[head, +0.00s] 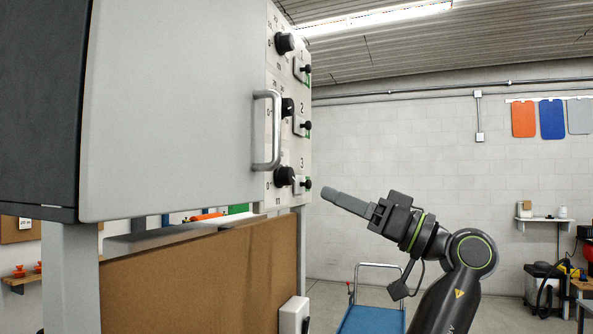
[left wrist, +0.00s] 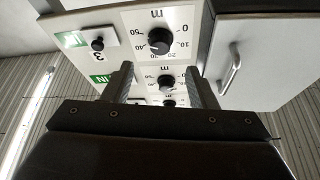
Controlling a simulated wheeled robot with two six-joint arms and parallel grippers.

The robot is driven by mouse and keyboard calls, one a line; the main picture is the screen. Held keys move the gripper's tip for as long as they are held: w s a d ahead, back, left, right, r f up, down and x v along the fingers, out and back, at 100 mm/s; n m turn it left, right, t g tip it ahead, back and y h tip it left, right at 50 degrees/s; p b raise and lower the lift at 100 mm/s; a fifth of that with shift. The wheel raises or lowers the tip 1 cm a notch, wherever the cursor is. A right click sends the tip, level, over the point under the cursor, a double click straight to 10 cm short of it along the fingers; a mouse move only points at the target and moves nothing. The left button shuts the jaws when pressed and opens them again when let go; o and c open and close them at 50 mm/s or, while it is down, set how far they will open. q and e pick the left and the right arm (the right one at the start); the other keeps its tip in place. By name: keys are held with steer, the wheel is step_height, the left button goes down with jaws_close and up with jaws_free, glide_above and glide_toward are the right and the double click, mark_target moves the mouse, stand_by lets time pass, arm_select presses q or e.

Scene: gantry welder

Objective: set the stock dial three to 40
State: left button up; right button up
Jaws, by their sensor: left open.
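Stock dial three is the lowest black knob (head: 284,176) on the light panel at the side of the grey cabinet in the head view. In the left wrist view, which is upside down, it is the nearest knob (left wrist: 159,41), with a scale from 0 to 50 around it. A pale mark on it seems to be near 30 to 40, too small to read surely. My left gripper (head: 330,194) is right of the dial, apart from it. In the left wrist view its fingers (left wrist: 162,78) are open with nothing held. My right gripper is not in view.
Dials two (head: 288,107) and one (head: 284,43) sit above. Small black switch knobs (head: 303,185) stick out beside the dials. A metal door handle (head: 267,130) stands out left of them. A blue cart (head: 370,319) is on the floor behind; the space right of the panel is open.

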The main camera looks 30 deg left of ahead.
mark_target(292, 177)
arm_select(q)
steer(key=p+x, duration=0.2)
steer(key=x, duration=0.5)
steer(key=shift+a+r+p, duration=0.25)
steer(key=shift+p, duration=0.15)
steer(key=shift+s+a+r, duration=0.1)
steer(key=shift+s+a, duration=0.05)
steer(key=shift+a, duration=0.35)
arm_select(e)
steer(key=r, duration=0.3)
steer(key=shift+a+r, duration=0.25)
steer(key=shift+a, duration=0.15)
arm_select(q)
steer(key=shift+d, duration=0.1)
